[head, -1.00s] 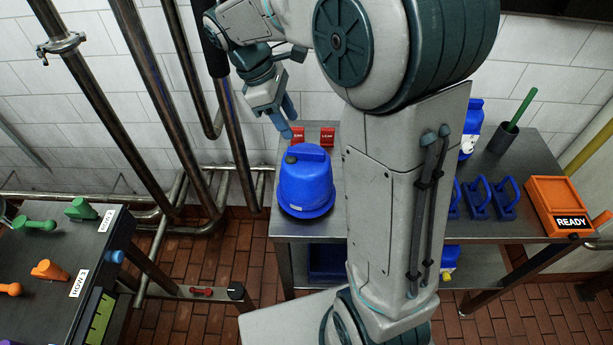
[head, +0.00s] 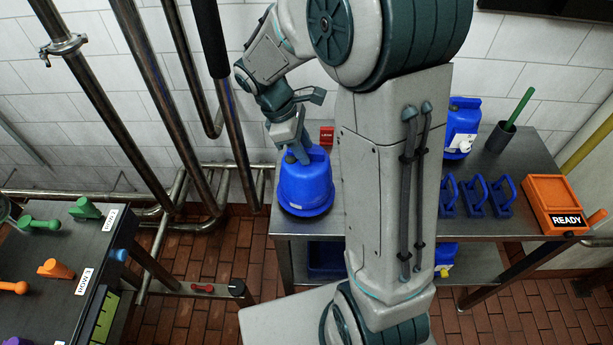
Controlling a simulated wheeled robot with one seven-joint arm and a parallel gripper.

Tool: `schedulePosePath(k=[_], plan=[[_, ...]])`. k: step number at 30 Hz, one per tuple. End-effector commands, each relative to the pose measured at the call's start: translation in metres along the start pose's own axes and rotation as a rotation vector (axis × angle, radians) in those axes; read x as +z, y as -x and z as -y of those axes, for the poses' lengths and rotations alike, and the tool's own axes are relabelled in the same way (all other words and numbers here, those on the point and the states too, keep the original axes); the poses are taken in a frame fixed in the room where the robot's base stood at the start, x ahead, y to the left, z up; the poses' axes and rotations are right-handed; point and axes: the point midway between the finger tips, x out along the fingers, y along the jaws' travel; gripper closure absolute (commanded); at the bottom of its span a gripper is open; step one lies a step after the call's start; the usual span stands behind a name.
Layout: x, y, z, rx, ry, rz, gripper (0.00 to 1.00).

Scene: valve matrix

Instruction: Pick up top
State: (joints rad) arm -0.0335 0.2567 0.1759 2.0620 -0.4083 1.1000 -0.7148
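The word "top" may mean the upper part of the blue container (head: 305,188), which stands upright on the left end of the metal table; I cannot tell whether its top is a separate piece. My gripper (head: 299,153) points down at the container's top, where a handle-like bar showed earlier. Its fingers hide most of that bar. I cannot tell whether they touch it or are closed around it. The container rests on the table.
A red sign block (head: 327,135) stands behind the container. Right of my column are a blue jug (head: 461,128), several blue handled pieces, a dark cup (head: 500,136) with a green stick and an orange READY box (head: 555,205). A side table (head: 60,240) holds coloured handles.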

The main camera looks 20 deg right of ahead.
Motion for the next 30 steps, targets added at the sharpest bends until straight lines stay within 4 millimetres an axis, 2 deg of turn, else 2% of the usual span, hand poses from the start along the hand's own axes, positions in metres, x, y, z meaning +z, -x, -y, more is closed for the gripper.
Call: schedulePosePath(k=[1,3,30], plan=[[0.0,0.0002,0.0,0.0,0.0,0.0,0.8],[0.0,0.0003,0.0,0.0,0.0,0.0,1.0],[0.0002,0.0009,-0.0002,0.001,0.0,0.0,1.0]])
